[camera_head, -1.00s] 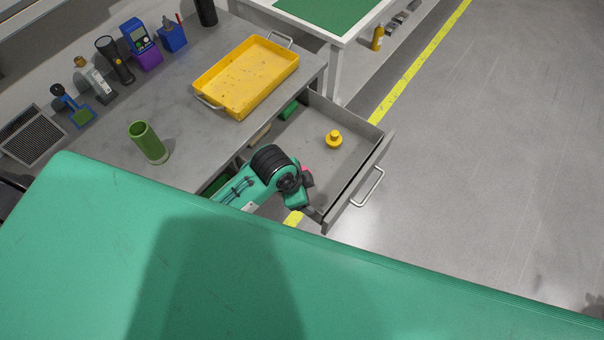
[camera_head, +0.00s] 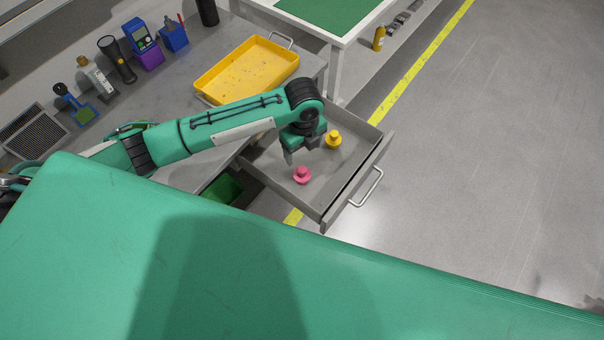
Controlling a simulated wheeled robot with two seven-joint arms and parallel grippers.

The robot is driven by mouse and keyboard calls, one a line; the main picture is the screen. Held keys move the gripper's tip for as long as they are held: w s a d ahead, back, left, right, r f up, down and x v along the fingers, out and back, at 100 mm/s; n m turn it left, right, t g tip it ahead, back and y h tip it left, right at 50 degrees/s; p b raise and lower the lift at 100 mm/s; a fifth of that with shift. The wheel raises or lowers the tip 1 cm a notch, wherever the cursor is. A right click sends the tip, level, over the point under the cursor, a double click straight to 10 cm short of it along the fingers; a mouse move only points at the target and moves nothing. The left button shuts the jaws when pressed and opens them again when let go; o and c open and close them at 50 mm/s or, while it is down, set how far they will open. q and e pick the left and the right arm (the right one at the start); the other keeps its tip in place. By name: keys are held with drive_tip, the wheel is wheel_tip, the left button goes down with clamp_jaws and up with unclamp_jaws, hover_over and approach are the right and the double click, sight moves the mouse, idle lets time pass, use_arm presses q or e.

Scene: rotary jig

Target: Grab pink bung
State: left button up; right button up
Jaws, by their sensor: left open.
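A pink bung (camera_head: 302,176) sits upright on the floor of the open grey drawer (camera_head: 262,172), towards its front left part. A yellow bung (camera_head: 334,139) sits in the same drawer, farther back and to the right. My left gripper (camera_head: 302,155) hangs over the drawer, open and pointing down, with nothing seen between its fingers. It is above and behind the pink bung in the picture, close to it but apart, and near the yellow bung's left side. My right gripper is out of view.
A yellow tray (camera_head: 212,80) stands on the grey workbench behind my left arm. A green bin (camera_head: 222,189) shows below the bench, left of the drawer. The drawer's front panel with its handle (camera_head: 367,188) faces the open floor at right.

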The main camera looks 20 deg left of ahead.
sight(303, 170)
use_arm(q)
wheel_tip(303, 170, down, 7)
drive_tip(key=shift+f+p, duration=0.1)
drive_tip(key=shift+p, duration=0.4)
wheel_tip(303, 170, down, 5)
drive_tip(key=shift+r+p, duration=0.1)
drive_tip(key=shift+p, duration=0.85)
drive_tip(key=shift+f, duration=0.4)
drive_tip(key=shift+c, duration=0.2)
drive_tip(key=c, duration=1)
drive_tip(key=shift+c, duration=0.2)
